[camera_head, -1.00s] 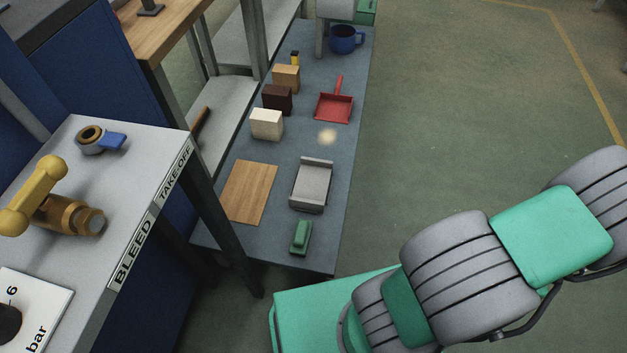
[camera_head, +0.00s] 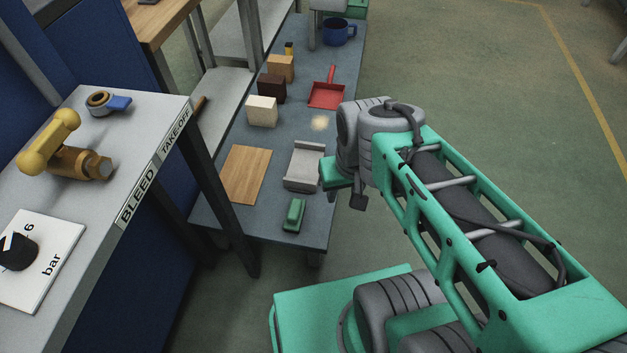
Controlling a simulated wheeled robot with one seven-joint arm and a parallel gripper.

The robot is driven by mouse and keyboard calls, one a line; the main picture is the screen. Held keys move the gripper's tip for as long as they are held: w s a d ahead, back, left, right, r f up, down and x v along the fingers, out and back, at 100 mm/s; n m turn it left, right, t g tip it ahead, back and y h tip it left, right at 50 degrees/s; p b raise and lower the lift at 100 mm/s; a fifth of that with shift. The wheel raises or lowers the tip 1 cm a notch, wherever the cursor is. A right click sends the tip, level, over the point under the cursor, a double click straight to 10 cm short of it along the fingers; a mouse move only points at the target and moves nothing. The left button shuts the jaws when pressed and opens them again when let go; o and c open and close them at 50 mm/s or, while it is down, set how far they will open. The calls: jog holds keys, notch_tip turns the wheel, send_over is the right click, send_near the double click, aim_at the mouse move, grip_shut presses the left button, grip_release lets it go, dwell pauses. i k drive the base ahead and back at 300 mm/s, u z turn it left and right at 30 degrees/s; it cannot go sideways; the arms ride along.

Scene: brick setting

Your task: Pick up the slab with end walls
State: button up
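The slab with end walls (camera_head: 303,167) is a light grey flat piece with a raised wall at its far and near ends. It lies on the low blue-grey shelf, near its right edge. My gripper (camera_head: 357,200) is at the end of my arm, just right of the slab and apart from it in the picture. The green wrist part comes close to the slab's right side. The fingers are small and partly hidden by my arm, so their opening does not show.
A wooden board (camera_head: 245,174) lies left of the slab, and a small green block (camera_head: 293,214) in front. A bench (camera_head: 75,137) stands left.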

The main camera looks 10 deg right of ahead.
aim_at(303, 174)
jog(key=k, duration=0.2)
jog(key=z, duration=1.9)
jog(key=i, duration=1.25)
jog(key=u, duration=4.05)
